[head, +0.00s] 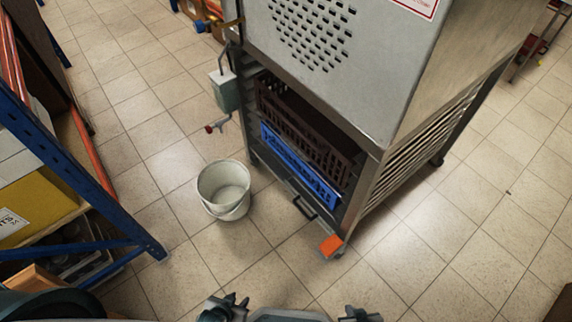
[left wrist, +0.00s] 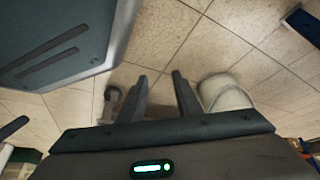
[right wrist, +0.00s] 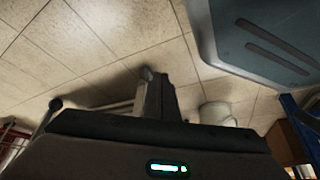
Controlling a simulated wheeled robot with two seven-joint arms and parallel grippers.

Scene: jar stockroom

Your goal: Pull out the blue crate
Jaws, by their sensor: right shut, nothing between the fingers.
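The blue crate (head: 298,166) sits low inside a steel cabinet (head: 360,200), below a dark brown crate (head: 300,125). Its long front side faces the cabinet's open front. My left gripper (head: 228,303) is at the bottom edge of the head view, well apart from the crate. Its fingers show spread and empty in the left wrist view (left wrist: 163,85). My right gripper (head: 362,312) is at the bottom edge, to the right, also far from the crate. Its fingers are together with nothing between them in the right wrist view (right wrist: 157,80).
A white bucket (head: 224,190) stands on the tiled floor, left of the cabinet front. A blue-framed shelf (head: 80,165) stands at left.

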